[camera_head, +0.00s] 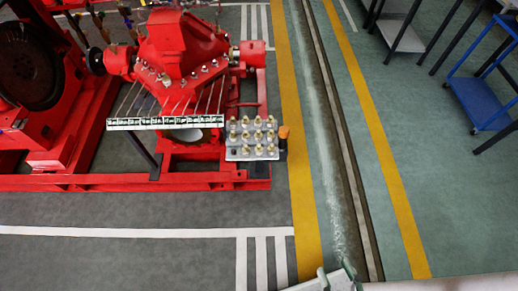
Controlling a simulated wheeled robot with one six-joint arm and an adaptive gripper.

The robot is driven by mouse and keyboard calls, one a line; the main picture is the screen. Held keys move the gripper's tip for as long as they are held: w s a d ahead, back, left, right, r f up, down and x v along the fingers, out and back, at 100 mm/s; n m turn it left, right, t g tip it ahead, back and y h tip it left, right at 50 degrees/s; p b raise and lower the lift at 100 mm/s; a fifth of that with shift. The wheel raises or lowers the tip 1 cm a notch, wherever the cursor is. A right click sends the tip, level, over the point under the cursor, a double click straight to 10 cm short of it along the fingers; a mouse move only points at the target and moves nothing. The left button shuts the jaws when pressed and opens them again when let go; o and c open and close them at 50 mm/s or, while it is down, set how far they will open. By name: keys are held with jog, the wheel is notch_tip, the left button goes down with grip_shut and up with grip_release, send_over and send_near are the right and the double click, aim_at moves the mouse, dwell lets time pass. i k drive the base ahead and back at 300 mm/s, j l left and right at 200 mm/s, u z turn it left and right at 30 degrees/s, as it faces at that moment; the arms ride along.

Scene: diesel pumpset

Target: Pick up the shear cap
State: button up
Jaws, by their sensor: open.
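I cannot tell for certain which thing is the shear cap. A light grey block (238,154) on the red pumpset's front right corner carries rows of small brass-coloured fittings (258,136). A small orange-brown cylinder (284,132) stands upright at the block's right side, on or beside a dark part. A pale grey piece of my arm shows at the bottom edge, right of centre, far from the block. My gripper itself is not visible.
The red pumpset (180,45) fills the upper left, with a red base rail (130,183) along its front. A labelled strip (165,123) with thin rods is left of the block. A blue cart (480,100) and grey shelf (400,35) stand upper right. The front floor is clear.

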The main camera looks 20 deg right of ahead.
aim_at(258, 150)
jog(key=i+j+u, duration=0.35)
jog(key=i, duration=0.4)
jog(key=i+j+u, duration=0.2)
jog(key=i, duration=0.2)
